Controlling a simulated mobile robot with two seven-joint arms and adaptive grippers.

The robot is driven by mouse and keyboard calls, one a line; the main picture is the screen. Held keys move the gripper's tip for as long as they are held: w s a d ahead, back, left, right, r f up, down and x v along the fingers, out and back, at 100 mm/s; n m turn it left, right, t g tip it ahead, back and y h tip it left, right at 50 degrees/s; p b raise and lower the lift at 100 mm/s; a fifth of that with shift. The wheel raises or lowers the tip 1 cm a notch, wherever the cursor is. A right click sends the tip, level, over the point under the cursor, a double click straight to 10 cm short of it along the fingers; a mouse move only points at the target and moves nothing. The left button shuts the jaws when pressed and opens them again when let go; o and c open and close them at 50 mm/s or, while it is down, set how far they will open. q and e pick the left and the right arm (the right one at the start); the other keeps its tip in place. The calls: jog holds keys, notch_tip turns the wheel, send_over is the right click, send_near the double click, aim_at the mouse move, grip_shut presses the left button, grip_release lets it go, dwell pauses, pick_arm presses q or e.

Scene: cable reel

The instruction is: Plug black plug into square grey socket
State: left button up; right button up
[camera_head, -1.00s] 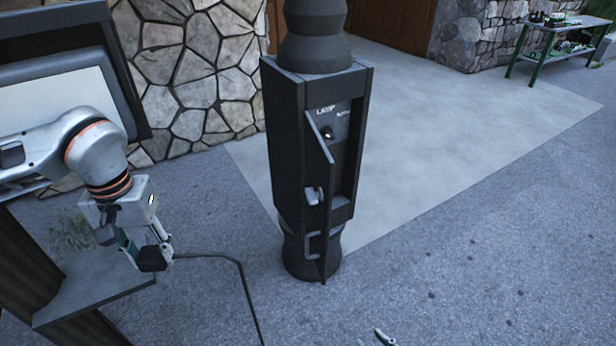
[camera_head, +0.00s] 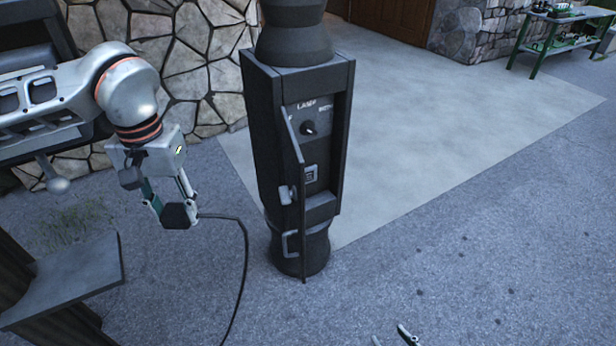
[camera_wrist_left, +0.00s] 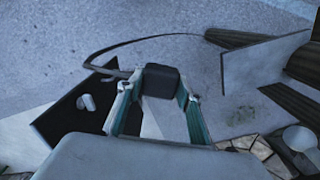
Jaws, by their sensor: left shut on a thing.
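My left gripper (camera_head: 178,212) is shut on the black plug (camera_head: 176,216) and holds it in the air, left of the dark post. The plug (camera_wrist_left: 161,81) also shows between the fingers in the left wrist view. A black cable (camera_head: 245,260) runs from the plug to the right and hangs down. The grey square socket (camera_head: 311,174) is on the panel inside the post (camera_head: 262,150), below a black knob. The plug and socket are well apart. A fingertip of my right gripper (camera_head: 408,335) shows at the bottom edge; its opening is unclear.
The post's narrow door (camera_head: 296,200) stands open, edge-on, between my left gripper and the socket. A grey shelf (camera_head: 80,275) is at lower left. A stone wall (camera_head: 200,70) is behind. Open pavement (camera_head: 480,230) lies right of the post.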

pick_arm(q)
jog(key=s+f, duration=0.2)
jog(key=f, duration=0.8)
jog(key=s+f, duration=0.2)
jog(key=f, duration=0.8)
jog(key=shift+f, duration=0.25)
